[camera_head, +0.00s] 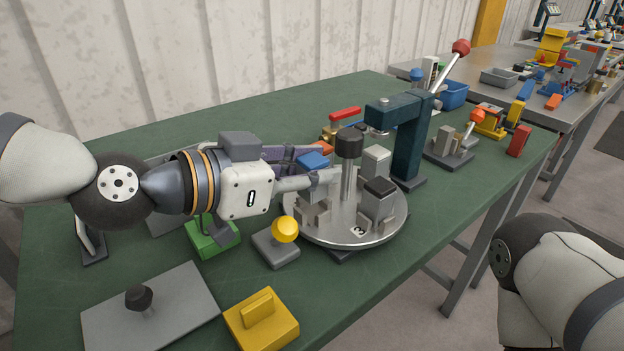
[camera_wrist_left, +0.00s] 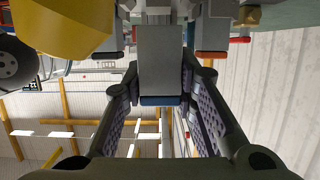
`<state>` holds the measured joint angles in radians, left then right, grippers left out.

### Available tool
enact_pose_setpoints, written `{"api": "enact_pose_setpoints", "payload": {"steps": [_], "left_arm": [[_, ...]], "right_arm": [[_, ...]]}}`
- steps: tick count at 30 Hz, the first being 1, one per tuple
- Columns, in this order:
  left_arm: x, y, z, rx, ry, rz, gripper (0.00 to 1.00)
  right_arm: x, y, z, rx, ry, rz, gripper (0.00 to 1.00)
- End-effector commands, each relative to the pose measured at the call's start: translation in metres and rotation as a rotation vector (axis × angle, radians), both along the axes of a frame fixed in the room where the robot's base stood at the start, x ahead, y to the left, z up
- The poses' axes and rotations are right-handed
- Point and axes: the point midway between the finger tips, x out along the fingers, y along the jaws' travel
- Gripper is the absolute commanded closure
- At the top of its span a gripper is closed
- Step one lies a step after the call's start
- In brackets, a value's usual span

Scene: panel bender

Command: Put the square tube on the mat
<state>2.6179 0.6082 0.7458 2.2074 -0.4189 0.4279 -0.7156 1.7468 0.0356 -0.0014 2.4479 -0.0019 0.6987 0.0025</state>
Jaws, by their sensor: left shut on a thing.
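My left gripper (camera_head: 322,168) reaches in from the left over the round turntable (camera_head: 345,238). It is shut on a grey square-sided piece with a blue end (camera_head: 312,160), which may be the square tube. In the left wrist view this piece (camera_wrist_left: 161,65) is between my two fingers (camera_wrist_left: 160,105). I cannot tell whether it is clear of the turntable. A flat grey plate (camera_head: 185,298) with a dark knob lies front left. Another grey flat thing (camera_head: 168,222) is partly hidden behind my left arm. I cannot tell which is the mat. My right gripper is out of view.
A grey block (camera_head: 376,160) and a black-topped block (camera_head: 379,188) stand on the turntable around its dark-capped post (camera_head: 349,145). A teal press (camera_head: 407,140) stands behind. A yellow-knobbed block (camera_head: 277,247), green block (camera_head: 212,240) and yellow block (camera_head: 261,320) are in front.

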Motion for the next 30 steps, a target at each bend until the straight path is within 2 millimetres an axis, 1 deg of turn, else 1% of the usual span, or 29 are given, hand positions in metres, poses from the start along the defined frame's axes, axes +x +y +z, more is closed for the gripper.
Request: {"api": "enact_pose_setpoints", "payload": {"steps": [1,2,3,8,9,10,11,19,22,23,26,30], "left_arm": [[0.0,0.004,-0.029,0.0,0.025,-0.002,1.0],[0.0,0.006,-0.033,0.0,0.024,-0.004,1.0],[-0.001,0.007,-0.034,0.001,0.019,-0.006,1.0],[-0.002,0.007,-0.027,0.002,0.008,-0.008,1.0],[-0.002,0.007,-0.026,0.002,0.009,-0.008,0.65],[-0.002,0.007,-0.026,0.002,0.008,-0.007,0.58],[-0.002,0.007,-0.026,0.002,0.008,-0.007,0.54],[-0.001,0.007,-0.026,0.001,0.009,-0.006,0.54],[-0.001,0.007,-0.033,0.001,0.012,-0.007,0.54],[-0.002,0.009,-0.032,0.001,0.011,-0.006,0.54],[-0.013,0.023,-0.02,-0.001,0.003,-0.004,0.54],[-0.033,0.045,-0.008,-0.002,0.0,-0.004,0.54]], "right_arm": [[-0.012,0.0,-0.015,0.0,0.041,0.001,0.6],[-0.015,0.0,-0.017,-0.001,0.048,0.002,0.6],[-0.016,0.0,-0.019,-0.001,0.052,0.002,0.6],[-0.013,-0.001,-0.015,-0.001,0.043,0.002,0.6],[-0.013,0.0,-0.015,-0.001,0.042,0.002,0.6],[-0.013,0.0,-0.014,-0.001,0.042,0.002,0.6],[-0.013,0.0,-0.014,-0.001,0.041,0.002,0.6],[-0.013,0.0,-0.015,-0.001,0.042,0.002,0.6],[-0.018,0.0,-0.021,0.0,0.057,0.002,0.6],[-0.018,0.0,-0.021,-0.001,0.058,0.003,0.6],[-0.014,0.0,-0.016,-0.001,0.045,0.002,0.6],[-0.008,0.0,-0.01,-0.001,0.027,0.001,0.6]]}}
